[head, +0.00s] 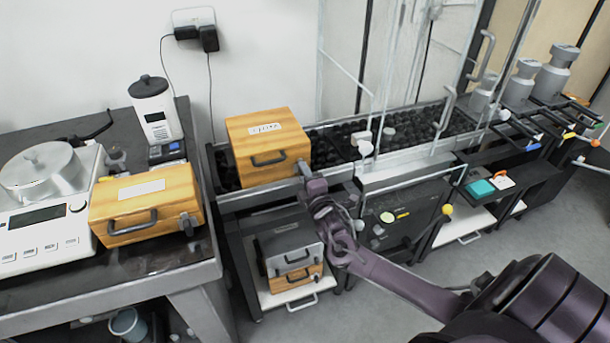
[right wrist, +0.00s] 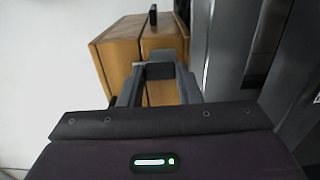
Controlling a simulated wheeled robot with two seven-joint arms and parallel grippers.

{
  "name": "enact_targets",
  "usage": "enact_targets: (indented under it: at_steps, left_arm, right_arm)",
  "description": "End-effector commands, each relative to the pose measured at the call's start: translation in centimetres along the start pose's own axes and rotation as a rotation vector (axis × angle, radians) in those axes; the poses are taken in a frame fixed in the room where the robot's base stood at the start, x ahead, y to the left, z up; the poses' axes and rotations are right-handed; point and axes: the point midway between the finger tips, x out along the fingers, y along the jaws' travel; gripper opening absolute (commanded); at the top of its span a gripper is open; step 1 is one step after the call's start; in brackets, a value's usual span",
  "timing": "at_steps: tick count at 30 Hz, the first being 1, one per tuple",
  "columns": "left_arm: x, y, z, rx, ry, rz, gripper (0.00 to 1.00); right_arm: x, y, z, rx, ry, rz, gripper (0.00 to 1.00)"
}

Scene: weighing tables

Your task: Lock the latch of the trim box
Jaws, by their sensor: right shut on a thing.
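A wooden box (head: 240,140) with a white label and a dark front handle sits on the dark roller bed in the middle; I take it for the trim box, though its label is too small to read surely. My right gripper (head: 306,178) is at its right front corner, shut on the grey latch (head: 304,167). In the right wrist view the fingers (right wrist: 158,72) close at the box's wooden face (right wrist: 115,58). The fingers hide most of the latch, so I cannot tell whether it is locked. My left gripper is not in view.
A second wooden box (head: 115,195) with its own latch lies on the left table beside a white scale (head: 20,241). Smaller boxes (head: 297,277) sit on a shelf below the rollers. A clear panel and metal handles stand right of the middle box.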

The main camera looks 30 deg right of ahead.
Motion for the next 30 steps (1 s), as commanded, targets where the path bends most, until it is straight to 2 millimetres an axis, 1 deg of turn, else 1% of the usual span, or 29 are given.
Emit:
enact_targets:
  at_steps: [3,4,9,17,20,24,30]
  left_arm:
    - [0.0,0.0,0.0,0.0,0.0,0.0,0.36]
    - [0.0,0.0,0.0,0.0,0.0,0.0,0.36]
    - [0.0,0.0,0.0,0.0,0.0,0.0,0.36]
    - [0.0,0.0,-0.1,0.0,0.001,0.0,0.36]
    - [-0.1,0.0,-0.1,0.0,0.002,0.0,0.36]
    - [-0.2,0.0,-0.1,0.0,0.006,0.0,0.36]
    - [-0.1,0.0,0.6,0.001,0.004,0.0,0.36]
  right_arm:
    - [0.0,0.0,0.0,-0.002,0.0,-0.001,0.08]
    - [0.0,0.0,0.0,-0.002,0.0,-0.001,0.32]
    - [0.0,0.0,0.0,-0.001,0.0,-0.001,0.53]
    - [-0.1,0.0,0.0,0.0,0.0,-0.001,0.53]
    - [-0.7,-0.1,0.0,-0.001,0.001,-0.003,0.53]
    - [-2.9,-0.1,0.0,-0.001,0.001,-0.004,0.53]
    - [-6.2,-0.1,0.0,0.0,0.002,-0.004,0.53]
